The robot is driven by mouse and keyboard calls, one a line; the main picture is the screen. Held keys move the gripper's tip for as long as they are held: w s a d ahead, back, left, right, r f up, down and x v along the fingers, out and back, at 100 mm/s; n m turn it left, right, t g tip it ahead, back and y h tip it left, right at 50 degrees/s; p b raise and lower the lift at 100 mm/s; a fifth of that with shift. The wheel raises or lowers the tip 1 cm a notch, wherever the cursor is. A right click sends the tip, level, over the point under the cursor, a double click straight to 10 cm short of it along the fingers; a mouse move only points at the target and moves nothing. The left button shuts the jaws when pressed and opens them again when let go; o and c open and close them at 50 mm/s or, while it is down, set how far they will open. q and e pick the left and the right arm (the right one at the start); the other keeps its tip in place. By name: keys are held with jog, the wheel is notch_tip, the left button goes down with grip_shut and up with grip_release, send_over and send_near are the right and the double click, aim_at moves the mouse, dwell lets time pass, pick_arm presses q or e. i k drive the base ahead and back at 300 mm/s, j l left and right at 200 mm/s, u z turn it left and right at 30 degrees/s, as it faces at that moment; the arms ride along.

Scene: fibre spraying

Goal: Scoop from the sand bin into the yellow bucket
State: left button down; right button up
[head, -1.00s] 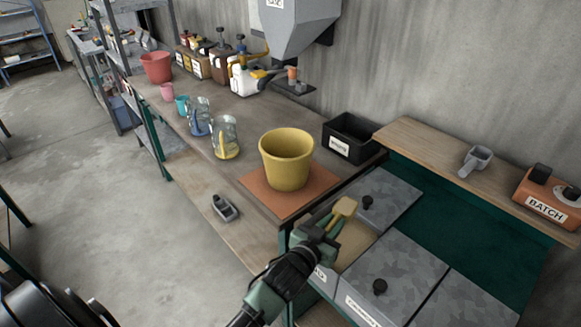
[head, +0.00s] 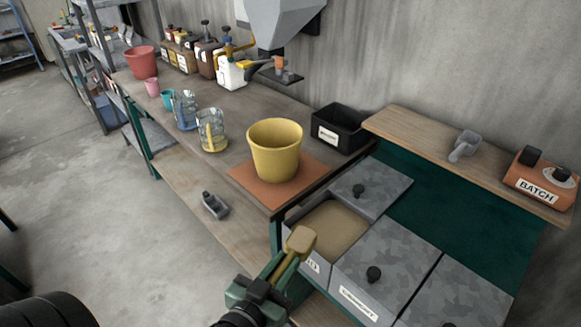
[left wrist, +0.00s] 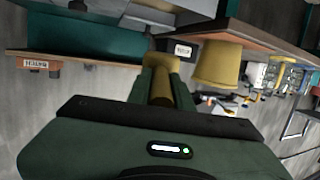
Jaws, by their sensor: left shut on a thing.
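The yellow bucket (head: 274,150) stands upright on an orange mat (head: 245,183) on the wooden bench; it also shows in the left wrist view (left wrist: 218,66). The sand bin (head: 333,225) is the open bin in front of it, with tan sand inside. My left gripper (head: 272,287) is shut on the handle of a yellow scoop (head: 301,241). The scoop head is above the near edge of the sand bin. I cannot tell whether it holds sand. In the left wrist view the scoop (left wrist: 161,85) points away between the fingers. My right gripper is not in view.
Lidded grey bins (head: 384,262) stand right of the sand bin. A black box (head: 341,128) sits behind the bucket. A grey scoop (head: 464,145) and an orange BATCH box (head: 541,184) lie on the right shelf. Glass jugs (head: 211,130) stand left of the bucket.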

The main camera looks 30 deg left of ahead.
aim_at(275, 143)
jog(key=j+z, duration=0.1)
jog(key=j, duration=0.55)
jog(key=j+z, duration=0.1)
jog(key=j, duration=0.55)
jog(key=j+z, duration=0.1)
jog(key=j, duration=0.55)
jog(key=k+j+z, duration=0.1)
jog(key=j, duration=0.55)
jog(key=k+j+z, duration=0.1)
jog(key=j, duration=0.55)
jog(key=k+j+z, duration=0.1)
jog(key=j, duration=0.55)
